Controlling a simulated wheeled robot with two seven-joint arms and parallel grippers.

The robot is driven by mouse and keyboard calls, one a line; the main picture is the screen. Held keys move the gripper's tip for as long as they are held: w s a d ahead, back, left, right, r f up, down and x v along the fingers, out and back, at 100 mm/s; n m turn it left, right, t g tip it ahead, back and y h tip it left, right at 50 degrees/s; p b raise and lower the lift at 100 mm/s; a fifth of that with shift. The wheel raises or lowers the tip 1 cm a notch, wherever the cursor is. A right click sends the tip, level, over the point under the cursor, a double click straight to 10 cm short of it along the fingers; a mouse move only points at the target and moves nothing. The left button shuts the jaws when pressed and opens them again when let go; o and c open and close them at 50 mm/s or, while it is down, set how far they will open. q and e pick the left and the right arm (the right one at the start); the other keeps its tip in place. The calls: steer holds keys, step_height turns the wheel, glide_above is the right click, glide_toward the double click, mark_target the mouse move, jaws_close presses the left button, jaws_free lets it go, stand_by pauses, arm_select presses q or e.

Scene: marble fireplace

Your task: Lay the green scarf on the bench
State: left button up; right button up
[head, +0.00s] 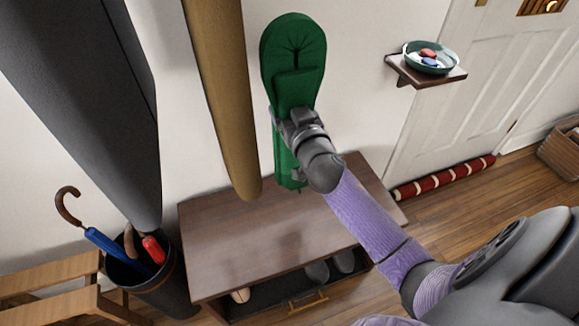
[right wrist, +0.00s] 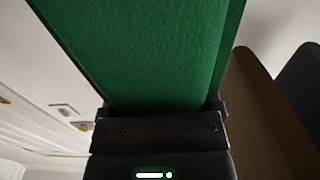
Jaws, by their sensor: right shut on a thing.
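The green scarf (head: 294,50) is folded into a long strip with a rounded top. My right gripper (head: 283,118) is shut on it, and the scarf hangs upright in front of the wall, above the bench. Its lower end shows below the gripper, over the back part of the bench; I cannot tell if it touches. The scarf (right wrist: 150,50) fills much of the right wrist view, between the jaws. The brown wooden bench (head: 235,240) stands against the wall with a bare top in view. My left gripper is not in view.
A tan hanging garment (head: 222,90) and a dark grey one (head: 85,90) hang left of the scarf. An umbrella stand (head: 165,285) is left of the bench. A small shelf (head: 440,78) with a bowl (head: 412,56) is at the right, above a red draught stopper (head: 445,178).

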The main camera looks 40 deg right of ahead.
mark_target(290, 155)
step_height(290, 155, down, 14)
steer(key=b, duration=0.9)
steer(key=shift+a+r, duration=0.1)
steer(key=shift+r, duration=0.1)
steer(key=shift+r+p, duration=0.3)
steer(key=shift+r, duration=0.1)
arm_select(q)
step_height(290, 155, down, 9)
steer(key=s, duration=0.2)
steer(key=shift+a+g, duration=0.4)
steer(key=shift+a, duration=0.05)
arm_select(e)
steer(key=shift+f, duration=0.1)
